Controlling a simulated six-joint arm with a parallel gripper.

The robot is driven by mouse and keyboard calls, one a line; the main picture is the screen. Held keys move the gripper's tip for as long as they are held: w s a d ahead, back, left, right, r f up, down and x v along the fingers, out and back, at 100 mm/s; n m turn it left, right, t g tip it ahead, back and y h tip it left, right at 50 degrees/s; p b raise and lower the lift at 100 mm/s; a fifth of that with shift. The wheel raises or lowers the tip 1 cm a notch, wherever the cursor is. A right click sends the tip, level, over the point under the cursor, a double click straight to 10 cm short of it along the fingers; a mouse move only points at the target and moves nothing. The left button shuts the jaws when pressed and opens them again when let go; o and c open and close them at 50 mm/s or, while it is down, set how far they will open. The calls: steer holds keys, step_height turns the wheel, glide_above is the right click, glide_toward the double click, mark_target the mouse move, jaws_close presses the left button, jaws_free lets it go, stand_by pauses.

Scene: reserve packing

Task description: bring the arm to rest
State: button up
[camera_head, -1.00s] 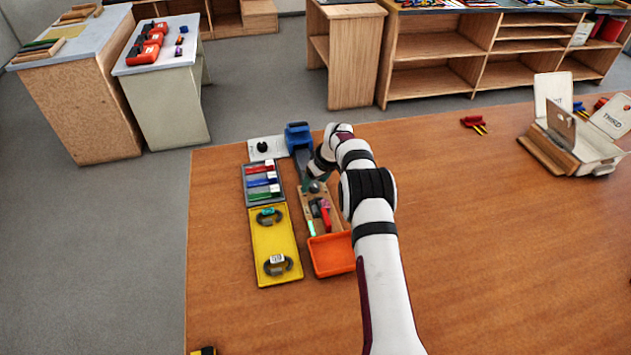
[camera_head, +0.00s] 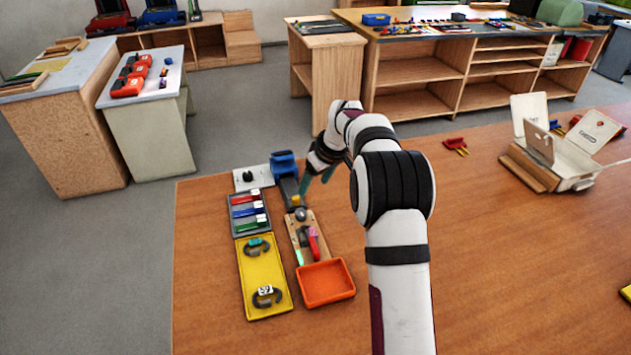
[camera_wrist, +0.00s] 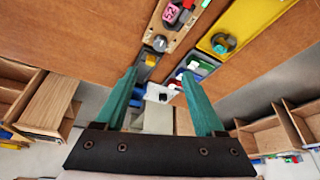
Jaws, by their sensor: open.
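My gripper (camera_head: 316,180) hangs above the table just right of the blue-topped dark stand in the head view. In the wrist view its two teal fingers (camera_wrist: 165,95) are spread wide apart with nothing between them in their grasp. The arm reaches away from the lower right toward the trays. A wooden board (camera_head: 306,241) with a red item and a round grey knob lies below and in front of the gripper. The board also shows at the top of the wrist view (camera_wrist: 157,27).
Around the gripper are a yellow tray (camera_head: 256,292), a grey tray (camera_head: 236,214) with coloured pieces, an orange tray (camera_head: 335,289) and a blue-topped stand (camera_head: 285,166). A white case (camera_head: 570,165) stands far right. The table (camera_head: 480,230) right of the arm is largely clear.

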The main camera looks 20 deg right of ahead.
steer(key=s+a+r+m+g, duration=0.1)
steer(key=s+a+r+m, duration=0.3)
steer(key=s, duration=0.7)
steer(key=s+a+r+m+g, duration=0.1)
steer(key=s+a+r, duration=0.4)
steer(key=s, duration=0.6)
steer(key=s+a+f+m+g, duration=0.1)
steer(key=s+f+m, duration=0.1)
steer(key=s, duration=0.9)
steer(key=s+a+f+m+g, duration=0.1)
steer(key=s+a+f+m, duration=0.1)
steer(key=s, duration=0.9)
steer(key=shift+m, duration=0.5)
steer(key=shift+w, duration=0.1)
